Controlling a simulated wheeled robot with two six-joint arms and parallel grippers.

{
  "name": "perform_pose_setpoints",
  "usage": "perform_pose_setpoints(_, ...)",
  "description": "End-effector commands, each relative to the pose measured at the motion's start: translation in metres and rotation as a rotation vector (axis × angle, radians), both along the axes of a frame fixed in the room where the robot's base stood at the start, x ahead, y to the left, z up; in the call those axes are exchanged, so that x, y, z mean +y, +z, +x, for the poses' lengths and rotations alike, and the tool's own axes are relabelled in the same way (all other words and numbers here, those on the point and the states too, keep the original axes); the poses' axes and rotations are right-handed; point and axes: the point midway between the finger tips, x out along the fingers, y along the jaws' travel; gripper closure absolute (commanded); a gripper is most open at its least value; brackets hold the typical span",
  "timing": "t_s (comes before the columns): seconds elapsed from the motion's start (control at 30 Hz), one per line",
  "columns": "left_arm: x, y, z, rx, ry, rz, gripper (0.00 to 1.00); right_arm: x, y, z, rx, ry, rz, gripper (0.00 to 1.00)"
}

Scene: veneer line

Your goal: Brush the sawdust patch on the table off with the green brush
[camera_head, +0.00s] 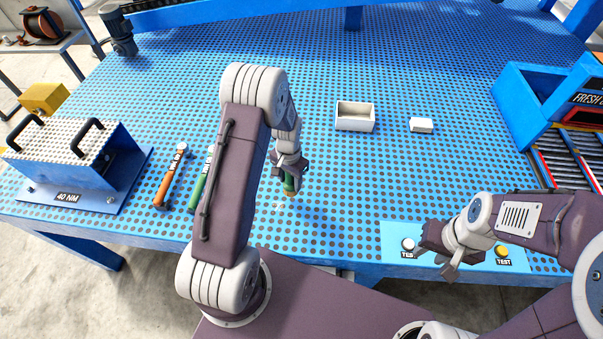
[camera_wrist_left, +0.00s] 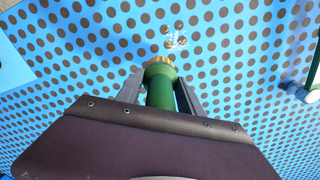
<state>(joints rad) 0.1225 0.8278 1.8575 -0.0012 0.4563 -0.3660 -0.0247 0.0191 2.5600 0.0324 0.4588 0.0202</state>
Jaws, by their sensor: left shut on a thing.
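My left gripper (camera_head: 289,176) is shut on the green brush (camera_head: 289,186), which it holds bristle end down over the table. In the left wrist view, the brush's green handle (camera_wrist_left: 160,88) stands between the fingers, with its tan bristle end towards the table. A small pale sawdust patch (camera_wrist_left: 176,40) lies just beyond the bristle end there. It shows faintly in the head view (camera_head: 279,206), close to the brush. I cannot tell whether the bristles touch the table. My right gripper (camera_head: 437,262) is empty, fingers apart, above the pale panel at the front edge.
The blue perforated table (camera_head: 340,200) is clear around the brush. An orange-handled tool (camera_head: 167,184) and a green-handled tool (camera_head: 200,184) lie left of my left arm. A white open box (camera_head: 355,124) and a small white block (camera_head: 421,125) stand behind. The panel has TEST buttons (camera_head: 502,252).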

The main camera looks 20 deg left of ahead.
Motion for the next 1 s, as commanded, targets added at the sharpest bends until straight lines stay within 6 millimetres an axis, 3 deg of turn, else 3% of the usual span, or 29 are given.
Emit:
perform_pose_setpoints(0.1, 0.022, 0.009, -0.029, 0.003, 0.044, 0.000, 1.00, 0.000, 0.017, 0.000, 0.000, 0.000, 0.000, 0.64)
perform_pose_setpoints(0.27, 0.045, 0.017, -0.054, 0.000, 0.125, 0.000, 1.00, 0.000, 0.028, 0.000, 0.000, 0.000, 0.000, 0.64)
perform_pose_setpoints(0.63, 0.053, 0.010, -0.055, -0.001, 0.150, 0.000, 1.00, 0.000, 0.021, 0.000, 0.000, 0.000, 0.000, 0.64)
perform_pose_setpoints(1.0, 0.053, -0.035, -0.055, -0.001, 0.150, 0.000, 1.00, 0.000, -0.018, 0.000, 0.000, 0.000, 0.000, 0.64)
